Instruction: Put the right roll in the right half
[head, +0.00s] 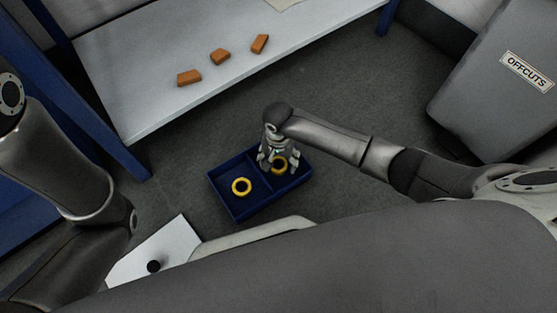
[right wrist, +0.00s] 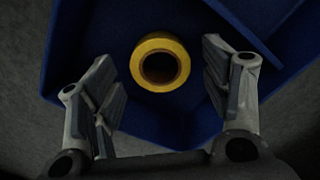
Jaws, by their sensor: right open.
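A blue two-part tray (head: 225,205) stands on the floor, with a divider across its middle. Another yellow roll (head: 279,165) is in the right half, partly hidden by my right gripper (head: 278,170). In the right wrist view this roll (right wrist: 160,62) lies flat on the blue tray floor (right wrist: 165,112), just beyond and between the open fingers. My right gripper (right wrist: 163,92) is open and empty, pointing down over the right half. My left gripper is not in view; only part of my left arm shows.
A grey-white shelf (head: 160,60) with several orange-brown blocks (head: 220,56) stands behind the tray. A grey bin (head: 490,90) labelled OFFCUTS stands at the right. A white panel with a black knob (head: 153,266) lies at the lower left. Bare floor surrounds the tray.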

